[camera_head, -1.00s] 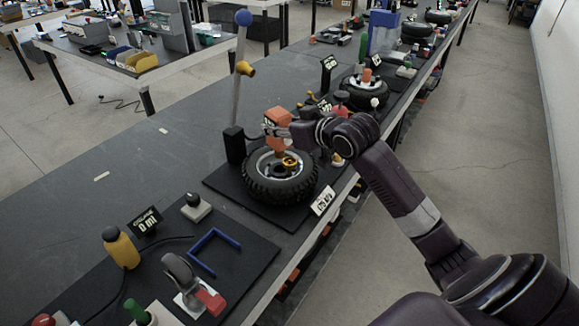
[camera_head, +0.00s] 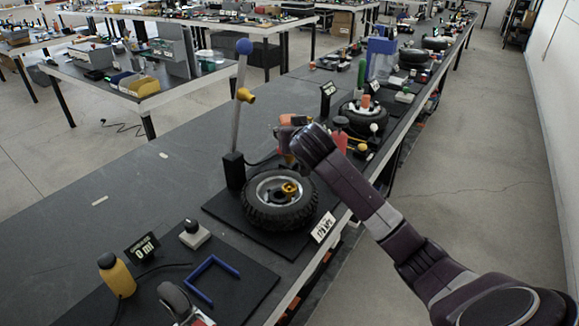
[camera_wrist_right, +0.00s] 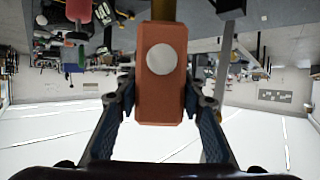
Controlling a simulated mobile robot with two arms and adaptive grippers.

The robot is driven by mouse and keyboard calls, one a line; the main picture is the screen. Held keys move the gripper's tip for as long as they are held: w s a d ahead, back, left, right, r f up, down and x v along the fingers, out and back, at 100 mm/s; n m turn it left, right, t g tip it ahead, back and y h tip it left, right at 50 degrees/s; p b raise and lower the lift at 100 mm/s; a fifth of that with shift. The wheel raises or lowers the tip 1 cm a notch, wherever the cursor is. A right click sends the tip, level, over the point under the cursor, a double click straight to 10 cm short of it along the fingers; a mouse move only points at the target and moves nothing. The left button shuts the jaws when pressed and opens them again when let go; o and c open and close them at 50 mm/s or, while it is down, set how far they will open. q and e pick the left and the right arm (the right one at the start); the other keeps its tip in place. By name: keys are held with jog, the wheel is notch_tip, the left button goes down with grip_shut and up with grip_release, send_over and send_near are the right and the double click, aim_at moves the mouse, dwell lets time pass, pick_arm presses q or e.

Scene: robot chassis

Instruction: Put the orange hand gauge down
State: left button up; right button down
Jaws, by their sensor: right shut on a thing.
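The orange hand gauge (camera_wrist_right: 147,100), a block with a round white face, fills the middle of the right wrist view. My right gripper (camera_wrist_right: 162,84) is shut on it, one dark finger at each side. In the head view my right gripper (camera_head: 291,138) is small and partly hidden by its own wrist. Orange parts of the gauge (camera_head: 286,158) show there, just beyond the wheel's far rim. Whether the gauge touches anything below is hidden. My left gripper is in neither view.
A black-tyred wheel (camera_head: 254,208) with a gold hub part lies on a dark mat. A grey pole (camera_head: 237,125) with a blue ball stands left of the gripper. The bench (camera_head: 105,215) at left is clear.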

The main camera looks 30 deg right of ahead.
notch_tip(320, 180, down, 11)
jog(key=shift+f+p, duration=0.2)
jog(key=shift+p, duration=0.25)
jog(key=c, duration=1.3)
grip_release()
jog(key=b+v, duration=0.1)
jog(key=v, duration=1.1)
